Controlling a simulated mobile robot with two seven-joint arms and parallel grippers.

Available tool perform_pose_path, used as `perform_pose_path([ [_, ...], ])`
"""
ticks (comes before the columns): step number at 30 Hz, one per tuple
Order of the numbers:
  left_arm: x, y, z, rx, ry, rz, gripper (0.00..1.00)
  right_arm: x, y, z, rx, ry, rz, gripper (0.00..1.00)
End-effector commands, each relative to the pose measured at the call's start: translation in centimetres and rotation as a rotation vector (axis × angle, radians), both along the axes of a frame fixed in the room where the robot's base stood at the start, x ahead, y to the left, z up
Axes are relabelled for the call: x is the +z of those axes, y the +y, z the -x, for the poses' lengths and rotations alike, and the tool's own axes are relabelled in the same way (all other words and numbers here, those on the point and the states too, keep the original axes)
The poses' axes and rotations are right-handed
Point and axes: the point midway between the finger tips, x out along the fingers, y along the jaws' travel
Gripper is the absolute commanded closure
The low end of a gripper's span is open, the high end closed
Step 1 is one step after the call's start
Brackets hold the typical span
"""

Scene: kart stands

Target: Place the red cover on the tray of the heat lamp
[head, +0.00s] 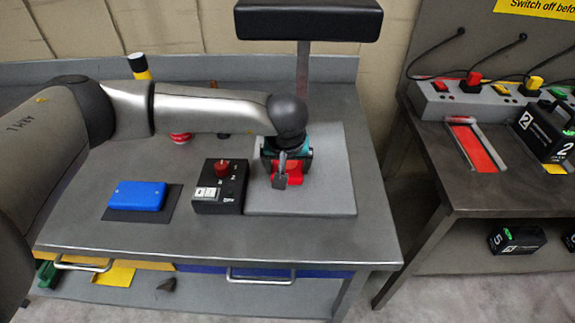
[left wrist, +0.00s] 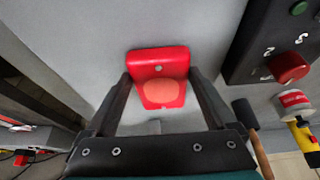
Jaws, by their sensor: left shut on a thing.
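The heat lamp has a black head (head: 308,19) on a post at the back of the bench and a flat grey tray (head: 325,190) in front. The red cover (head: 294,169) is over the tray, near its left side, partly hidden by my gripper. My left gripper (head: 284,176) comes down over it and is shut on it. In the left wrist view the red cover (left wrist: 158,60) sits between the two fingers, with the grey tray surface (left wrist: 95,60) around it. I cannot tell whether the cover touches the tray. My right gripper is in neither view.
A black box with a red knob (head: 220,186) stands against the tray's left side. A blue case (head: 138,196) lies on a dark mat further left. In the wrist view a hammer (left wrist: 243,112) lies near a red-and-white roll (left wrist: 295,102). The tray's right and front parts are clear.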

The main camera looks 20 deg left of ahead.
Motion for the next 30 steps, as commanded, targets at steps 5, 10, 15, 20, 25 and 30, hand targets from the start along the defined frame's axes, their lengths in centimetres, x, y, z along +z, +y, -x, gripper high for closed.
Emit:
perform_pose_path([
  [5,0.2,0.0,-0.1,-0.001,-0.003,0.001,0.75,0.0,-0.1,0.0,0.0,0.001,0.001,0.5],
  [10,-0.2,0.0,0.0,0.0,-0.001,0.001,0.05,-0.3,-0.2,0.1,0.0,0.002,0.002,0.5],
  [15,-0.1,0.0,-0.1,0.0,-0.002,0.0,0.0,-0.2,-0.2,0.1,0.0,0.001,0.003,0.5],
  [20,0.1,0.0,-0.1,0.0,-0.002,0.0,0.0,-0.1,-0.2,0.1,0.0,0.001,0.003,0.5],
  [25,1.7,-0.2,0.4,-0.002,-0.005,0.002,0.0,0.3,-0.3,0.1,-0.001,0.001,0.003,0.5],
  [30,5.1,-0.6,1.7,-0.004,-0.007,0.002,0.0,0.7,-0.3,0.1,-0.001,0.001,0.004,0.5],
])
